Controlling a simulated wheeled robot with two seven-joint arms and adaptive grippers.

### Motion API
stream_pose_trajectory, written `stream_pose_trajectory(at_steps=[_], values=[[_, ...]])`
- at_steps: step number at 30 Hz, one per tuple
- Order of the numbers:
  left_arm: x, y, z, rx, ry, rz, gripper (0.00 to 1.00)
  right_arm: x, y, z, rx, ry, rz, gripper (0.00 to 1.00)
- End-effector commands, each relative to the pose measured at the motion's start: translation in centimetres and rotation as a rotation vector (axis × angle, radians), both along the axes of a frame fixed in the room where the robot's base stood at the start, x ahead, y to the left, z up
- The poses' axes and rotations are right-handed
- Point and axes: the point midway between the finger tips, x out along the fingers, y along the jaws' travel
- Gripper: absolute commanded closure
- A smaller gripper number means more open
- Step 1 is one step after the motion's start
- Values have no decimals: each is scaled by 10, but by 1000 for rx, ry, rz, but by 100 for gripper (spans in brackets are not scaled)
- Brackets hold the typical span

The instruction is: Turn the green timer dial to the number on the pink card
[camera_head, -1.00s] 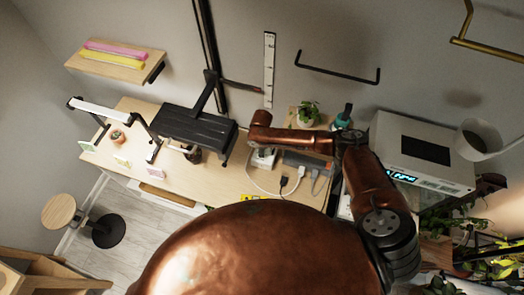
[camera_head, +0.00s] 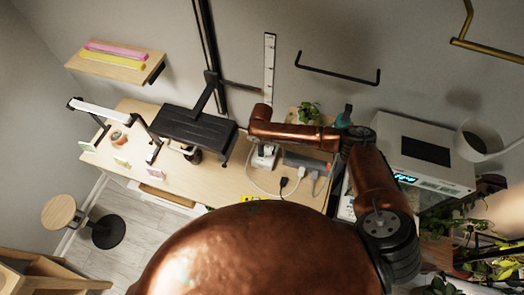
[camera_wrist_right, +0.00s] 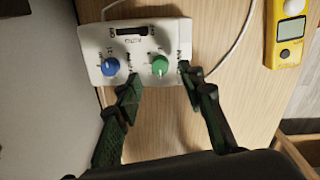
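The white timer box (camera_wrist_right: 135,45) lies on the wooden desk in the right wrist view, with a blue dial (camera_wrist_right: 110,66) at left and the green dial (camera_wrist_right: 159,65) at right. My right gripper (camera_wrist_right: 160,86) is open, its dark fingers apart on either side below the green dial. I cannot tell whether a finger touches the box. The box also shows in the head view (camera_head: 264,158), below my right forearm. Several small cards stand on the desk's left, one at the far left (camera_head: 87,147); their numbers are too small to read. My left gripper is not in view.
A yellow meter (camera_wrist_right: 288,30) lies right of the box, with a white cable between. A white appliance (camera_head: 425,150) stands at right.

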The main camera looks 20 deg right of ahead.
Motion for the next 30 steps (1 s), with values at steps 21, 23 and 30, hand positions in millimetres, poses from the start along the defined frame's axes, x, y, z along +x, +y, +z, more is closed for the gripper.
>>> stream_pose_trajectory(at_steps=[21, 23, 30], values=[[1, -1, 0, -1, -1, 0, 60, -3, 1, 75, -1, 0, 0, 64], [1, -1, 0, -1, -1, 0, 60, -3, 1, 75, 0, 0, 0, 64], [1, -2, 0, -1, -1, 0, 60, -3, 1, 74, 0, 0, 0, 64]])
